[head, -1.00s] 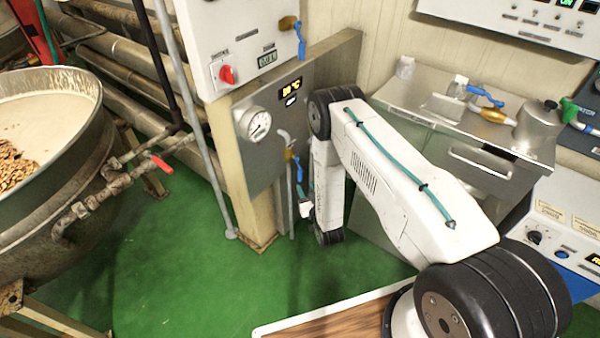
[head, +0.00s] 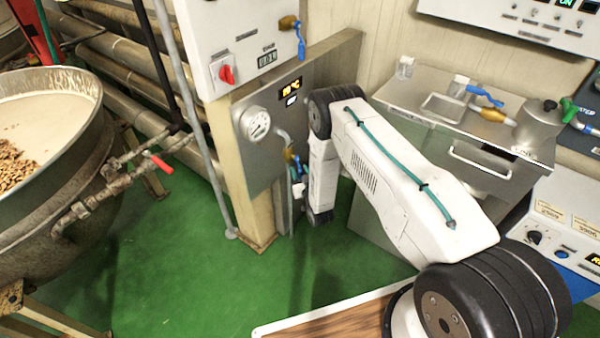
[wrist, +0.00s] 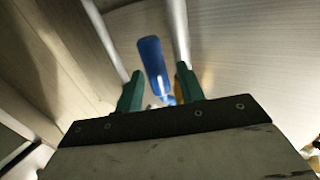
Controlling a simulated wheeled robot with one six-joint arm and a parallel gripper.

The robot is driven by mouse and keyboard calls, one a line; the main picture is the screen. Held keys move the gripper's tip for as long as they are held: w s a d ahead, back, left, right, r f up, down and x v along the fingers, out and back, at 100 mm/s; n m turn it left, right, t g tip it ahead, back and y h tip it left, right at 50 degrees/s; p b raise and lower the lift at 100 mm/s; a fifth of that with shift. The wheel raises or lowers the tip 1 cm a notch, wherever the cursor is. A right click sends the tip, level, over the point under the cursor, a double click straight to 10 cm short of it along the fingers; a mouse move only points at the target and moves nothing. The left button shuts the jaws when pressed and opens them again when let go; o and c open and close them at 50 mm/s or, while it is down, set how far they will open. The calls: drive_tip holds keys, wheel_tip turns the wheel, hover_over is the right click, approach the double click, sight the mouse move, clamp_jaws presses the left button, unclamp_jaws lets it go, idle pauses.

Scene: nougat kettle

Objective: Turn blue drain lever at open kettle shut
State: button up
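The blue drain lever (head: 298,168) hangs from a brass valve (head: 290,155) on a grey pipe beside the post's metal panel. In the wrist view the blue lever (wrist: 152,62) stands between the two green fingertips of my gripper (wrist: 160,84) and reaches past them. The fingers are apart, with a gap showing on each side of the lever. In the head view my gripper is small and partly hidden at the lever. The open kettle (head: 62,212) at left holds pale mass and nuts.
A control box with a red knob (head: 226,74) and another blue-handled valve (head: 300,42) sit above the panel. A steel cabinet (head: 430,120) stands at right. Green floor (head: 190,270) is clear in front.

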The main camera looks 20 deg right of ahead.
clamp_jaws()
